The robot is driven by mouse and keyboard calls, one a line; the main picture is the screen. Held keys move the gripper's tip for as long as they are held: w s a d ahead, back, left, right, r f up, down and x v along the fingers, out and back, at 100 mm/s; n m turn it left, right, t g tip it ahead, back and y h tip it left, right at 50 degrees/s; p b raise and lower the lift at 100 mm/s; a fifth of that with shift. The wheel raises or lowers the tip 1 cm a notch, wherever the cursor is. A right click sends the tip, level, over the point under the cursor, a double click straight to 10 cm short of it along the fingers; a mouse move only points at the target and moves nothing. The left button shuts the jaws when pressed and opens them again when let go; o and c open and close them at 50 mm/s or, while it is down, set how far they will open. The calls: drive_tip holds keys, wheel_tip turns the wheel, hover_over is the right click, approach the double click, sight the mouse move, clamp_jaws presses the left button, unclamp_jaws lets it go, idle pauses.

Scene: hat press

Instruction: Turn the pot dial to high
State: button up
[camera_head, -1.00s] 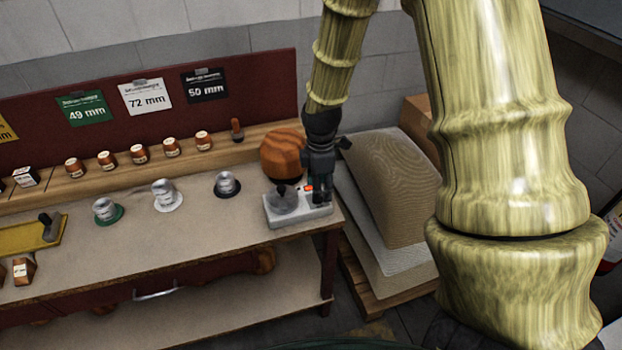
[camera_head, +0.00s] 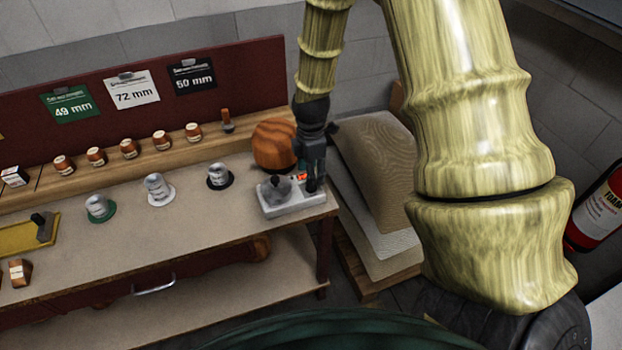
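A small grey-white unit (camera_head: 300,208) stands at the right end of the workbench. A round grey pot (camera_head: 273,191) with a dark top sits on its left part. A small orange-red mark (camera_head: 301,177) shows on the unit beside my gripper. I cannot make out the dial; it may be hidden by my gripper. My gripper (camera_head: 314,186) is dark, points down, and is at the right part of the unit, close to or touching it. Its fingers are too small and dark to show whether they are open or shut.
A wooden ball-shaped block (camera_head: 272,145) is right behind the pot. Several metal pieces on coloured discs, such as one on black (camera_head: 219,176), stand to the left. Stacked sacks (camera_head: 372,165) lie right of the bench. A fire extinguisher (camera_head: 598,208) stands at far right.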

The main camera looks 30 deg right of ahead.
drive_tip(key=shift+f+p, duration=0.45)
drive_tip(key=shift+f, duration=1.8)
drive_tip(key=shift+c, duration=0.4)
drive_tip(key=c, duration=0.9)
